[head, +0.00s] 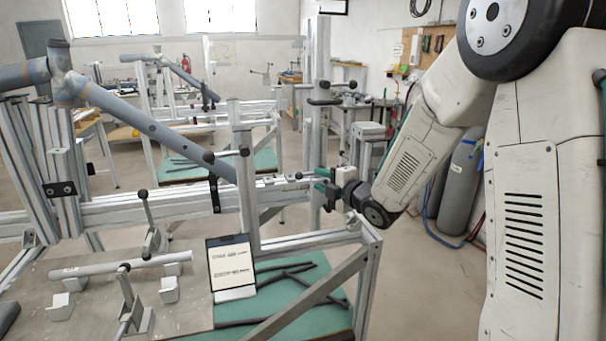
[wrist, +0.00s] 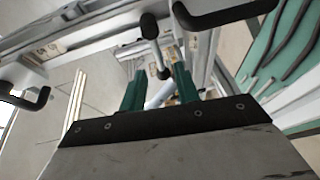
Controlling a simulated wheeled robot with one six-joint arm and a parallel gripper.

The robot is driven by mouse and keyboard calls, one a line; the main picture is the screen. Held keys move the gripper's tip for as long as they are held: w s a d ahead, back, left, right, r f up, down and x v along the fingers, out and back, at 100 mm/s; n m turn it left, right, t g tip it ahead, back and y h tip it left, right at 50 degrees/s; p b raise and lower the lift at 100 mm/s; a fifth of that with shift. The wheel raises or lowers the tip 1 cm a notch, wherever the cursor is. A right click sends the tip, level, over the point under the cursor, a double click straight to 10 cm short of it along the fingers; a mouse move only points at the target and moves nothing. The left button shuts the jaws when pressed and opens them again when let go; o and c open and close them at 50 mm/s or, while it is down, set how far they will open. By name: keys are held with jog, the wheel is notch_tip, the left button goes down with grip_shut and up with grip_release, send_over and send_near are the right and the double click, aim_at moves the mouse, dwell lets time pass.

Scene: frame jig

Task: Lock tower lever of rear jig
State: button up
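My gripper (head: 326,182) is in the middle of the head view, beside the tall aluminium tower post (head: 317,120) of the jig. In the wrist view, its two green fingers (wrist: 160,88) stand apart, with a visible gap. A lever with black ball ends (wrist: 150,27) lies just beyond the fingertips, its stem running down toward the gap. I cannot tell whether the fingers touch it. In the head view, a black ball knob (head: 299,175) shows just left of my gripper. Another lever with black ball ends (head: 225,154) crosses the nearer, shorter post (head: 241,190).
A dark hooked handle (wrist: 225,14) is close above the fingers in the wrist view. A blue-grey tube (head: 150,128) slopes across the jig. A clipboard (head: 231,265) stands at the green table (head: 335,318).

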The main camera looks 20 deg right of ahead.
aim_at(308, 175)
jog(key=shift+w+a+f+n+y, duration=0.15)
jog(key=shift+w+a+n+y, duration=0.15)
jog(key=shift+w+a+y, duration=0.15)
jog(key=x, duration=0.6)
jog(key=shift+w, duration=0.45)
grip_shut()
